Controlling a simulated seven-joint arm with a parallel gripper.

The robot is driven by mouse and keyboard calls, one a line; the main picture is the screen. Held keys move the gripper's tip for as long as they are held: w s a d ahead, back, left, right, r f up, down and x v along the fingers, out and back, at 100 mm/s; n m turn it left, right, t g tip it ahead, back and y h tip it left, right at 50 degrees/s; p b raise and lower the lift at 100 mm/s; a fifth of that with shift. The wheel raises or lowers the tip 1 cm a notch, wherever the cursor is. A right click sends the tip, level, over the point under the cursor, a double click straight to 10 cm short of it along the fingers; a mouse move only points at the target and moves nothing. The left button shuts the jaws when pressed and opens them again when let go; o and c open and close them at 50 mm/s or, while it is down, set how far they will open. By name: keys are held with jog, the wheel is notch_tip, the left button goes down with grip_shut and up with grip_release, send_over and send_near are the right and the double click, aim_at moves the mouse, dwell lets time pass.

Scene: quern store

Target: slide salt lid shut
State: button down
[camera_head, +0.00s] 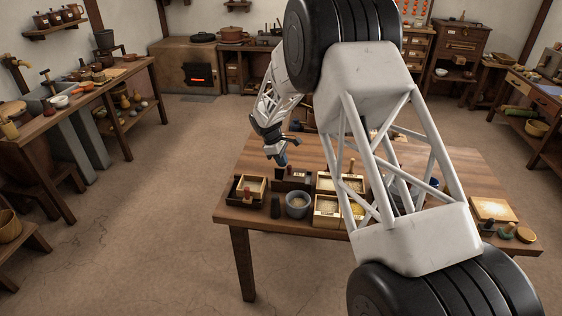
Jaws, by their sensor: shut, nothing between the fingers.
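My gripper (282,161) points down over the left part of the wooden table (232,210). It looks shut and empty, close above or behind a dark box with a small pale label (291,186). Left of it is a small wooden box with a pale top and dark side (250,187). I cannot tell from this distance which box holds the salt, or where its lid is. Pale wooden boxes with contents (327,206) stand to the right, partly hidden by my arm.
A grey bowl (297,204) and a small dark container (275,208) stand near the table's front edge. A pale board (494,209) and several small stoppered items lie at the right end. My arm hides the table's middle. Open floor lies left.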

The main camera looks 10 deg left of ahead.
aim_at(295, 174)
jog(key=shift+d+f, duration=0.1)
jog(key=shift+d, duration=1.65)
jog(key=shift+w+a, duration=0.1)
jog(key=shift+a, duration=0.7)
jog(key=a+v, duration=0.2)
jog(key=v, duration=0.9)
jog(key=shift+w+f, duration=0.2)
jog(key=shift+a, duration=1.5)
